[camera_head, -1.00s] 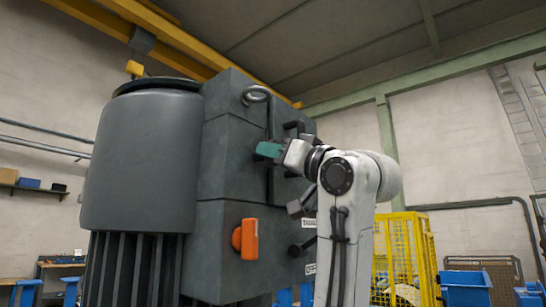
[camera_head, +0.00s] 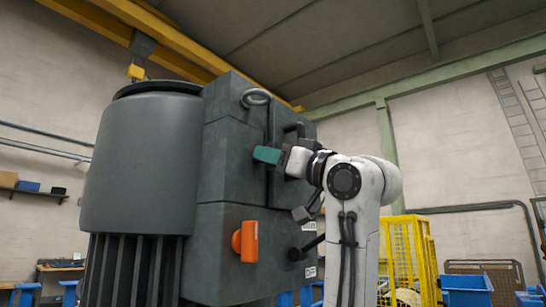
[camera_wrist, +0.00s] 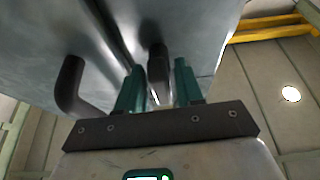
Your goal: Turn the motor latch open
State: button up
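The motor is a large grey machine (camera_head: 145,165) with a boxy housing (camera_head: 226,165) on its right side. Dark bent handles stick out of the housing's right side, one high up (camera_head: 294,127) and one lower down (camera_head: 300,252) between two small labels. Which one is the motor latch is not marked. My gripper (camera_head: 267,155) is at the upper part of the housing, its teal fingertips showing past the edge. In the wrist view my open gripper (camera_wrist: 158,92) has a dark handle bar (camera_wrist: 158,68) between its fingers, with gaps visible. Another bent dark handle (camera_wrist: 70,88) is to the left.
An orange knob (camera_head: 246,241) sits on the housing's front face. A lifting ring (camera_head: 256,97) is near the top. A yellow overhead beam (camera_head: 160,35) runs above.

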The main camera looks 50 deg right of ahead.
jog(key=shift+o, duration=0.6)
jog(key=shift+s, duration=0.1)
jog(key=b+v, duration=0.3)
jog(key=v, duration=0.7)
jog(key=shift+s+f+b, duration=0.15)
jog(key=shift+s+b, duration=0.1)
jog(key=shift+b, duration=0.1)
